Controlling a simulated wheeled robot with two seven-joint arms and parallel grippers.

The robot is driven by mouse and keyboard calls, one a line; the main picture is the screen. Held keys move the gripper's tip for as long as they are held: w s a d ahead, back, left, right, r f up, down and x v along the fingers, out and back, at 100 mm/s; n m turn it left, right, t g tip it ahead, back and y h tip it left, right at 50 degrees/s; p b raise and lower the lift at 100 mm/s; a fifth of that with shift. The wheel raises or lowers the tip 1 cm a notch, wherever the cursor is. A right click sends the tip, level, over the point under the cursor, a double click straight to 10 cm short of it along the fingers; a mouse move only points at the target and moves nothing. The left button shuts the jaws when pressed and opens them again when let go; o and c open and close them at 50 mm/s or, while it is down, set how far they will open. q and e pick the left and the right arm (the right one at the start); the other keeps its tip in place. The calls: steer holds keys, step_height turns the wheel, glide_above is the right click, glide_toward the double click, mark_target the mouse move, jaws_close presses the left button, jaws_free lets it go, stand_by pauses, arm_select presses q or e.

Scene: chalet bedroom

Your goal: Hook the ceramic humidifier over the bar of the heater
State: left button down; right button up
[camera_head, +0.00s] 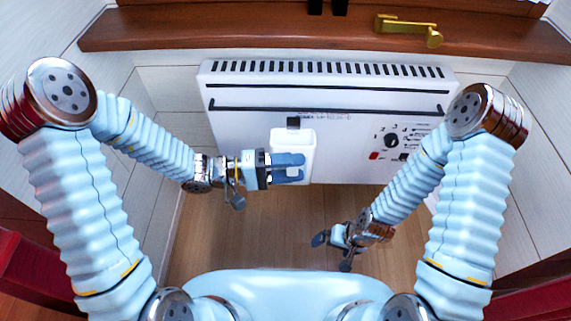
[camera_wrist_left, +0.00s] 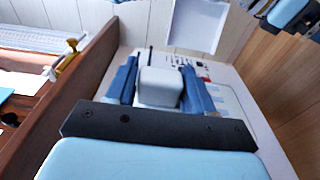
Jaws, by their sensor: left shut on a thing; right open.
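The ceramic humidifier (camera_head: 308,140) is a white block with a dark hook (camera_head: 293,122) at its top. My left gripper (camera_head: 288,168) is shut on its lower part, with a blue finger on either side in the left wrist view. There the humidifier's white end (camera_wrist_left: 160,87) shows between the fingers. The heater (camera_head: 240,135) is a white wall panel with a long dark bar (camera_head: 380,115) across its front. The hook appears just below the bar in the head view; its depth from the bar is unclear. My right gripper (camera_head: 334,240) is open and empty, low over the floor.
A brown wooden sill (camera_head: 250,35) with a brass handle (camera_head: 410,27) runs above the heater. A control panel with a dark knob (camera_head: 391,140) is at the heater's right. The wooden floor (camera_head: 240,240) in front is clear.

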mark_target(292, 139)
arm_select(q)
steer(key=shift+w+r+p, duration=0.1)
steer(key=shift+w+p, duration=1.3)
steer(key=shift+w, duration=2.65)
steer(key=shift+w+f+b, duration=0.1)
steer(key=shift+f+b, duration=0.3)
steer(key=shift+b, duration=0.05)
steer(key=shift+f+b, duration=0.85)
steer(key=shift+b, duration=0.05)
steer(key=shift+c, duration=1.9)
jaws_free()
steer(key=shift+o, duration=0.2)
steer(key=shift+f, duration=0.1)
steer(key=shift+a, duration=0.1)
